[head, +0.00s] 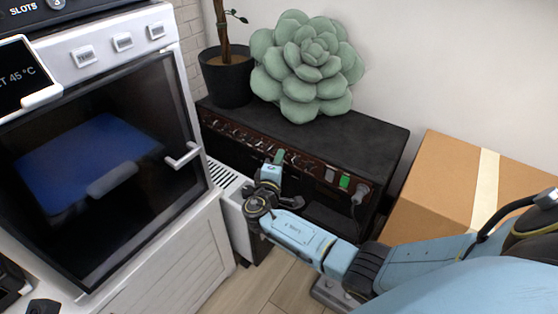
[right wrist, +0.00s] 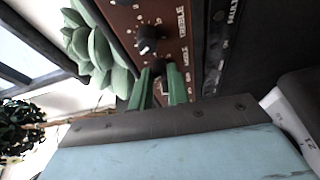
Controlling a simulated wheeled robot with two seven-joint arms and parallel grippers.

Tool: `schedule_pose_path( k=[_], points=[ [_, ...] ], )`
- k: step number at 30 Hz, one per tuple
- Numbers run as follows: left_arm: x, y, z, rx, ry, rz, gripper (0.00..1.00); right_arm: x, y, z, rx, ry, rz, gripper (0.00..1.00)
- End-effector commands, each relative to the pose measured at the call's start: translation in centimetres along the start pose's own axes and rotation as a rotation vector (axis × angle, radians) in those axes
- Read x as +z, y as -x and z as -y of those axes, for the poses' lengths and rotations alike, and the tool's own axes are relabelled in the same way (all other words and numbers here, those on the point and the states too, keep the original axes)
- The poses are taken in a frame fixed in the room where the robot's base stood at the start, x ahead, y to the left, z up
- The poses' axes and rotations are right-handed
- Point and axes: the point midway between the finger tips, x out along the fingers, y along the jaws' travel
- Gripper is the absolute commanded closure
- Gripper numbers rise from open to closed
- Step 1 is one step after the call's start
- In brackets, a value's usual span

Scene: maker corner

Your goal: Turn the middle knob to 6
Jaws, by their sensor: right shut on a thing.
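A black amplifier (head: 345,138) has a dark red-brown front panel (head: 316,166) with a row of small knobs. My right gripper (head: 278,158) is at the middle of this panel, its green fingertips against the row. In the right wrist view, the two green fingers (right wrist: 161,86) are shut around a dark knob (right wrist: 158,67); its pointer and setting cannot be read. Another black knob (right wrist: 148,40) with a white pointer sits beside it, clear of the fingers, with a printed scale around it. My left gripper is not in view.
A plush succulent (head: 305,65) and a potted plant (head: 228,78) stand on the amplifier. A green-lit switch (head: 345,181) and a plugged cable (head: 359,192) are at the panel's right end. An oven (head: 95,150) stands left, a cardboard box (head: 435,190) right.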

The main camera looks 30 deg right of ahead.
Motion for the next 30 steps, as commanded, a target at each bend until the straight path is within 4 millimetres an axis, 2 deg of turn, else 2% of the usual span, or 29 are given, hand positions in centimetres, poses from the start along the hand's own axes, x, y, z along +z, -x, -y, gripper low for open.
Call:
schedule_pose_path(
  k=[21,30],
  points=[
    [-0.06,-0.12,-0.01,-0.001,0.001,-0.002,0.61,-0.29,0.03,0.60,0.227,-0.625,-0.021,1.00],
    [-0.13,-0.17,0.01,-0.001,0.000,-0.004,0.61,-0.33,0.00,0.66,0.286,-0.786,-0.025,1.00]
  ],
)
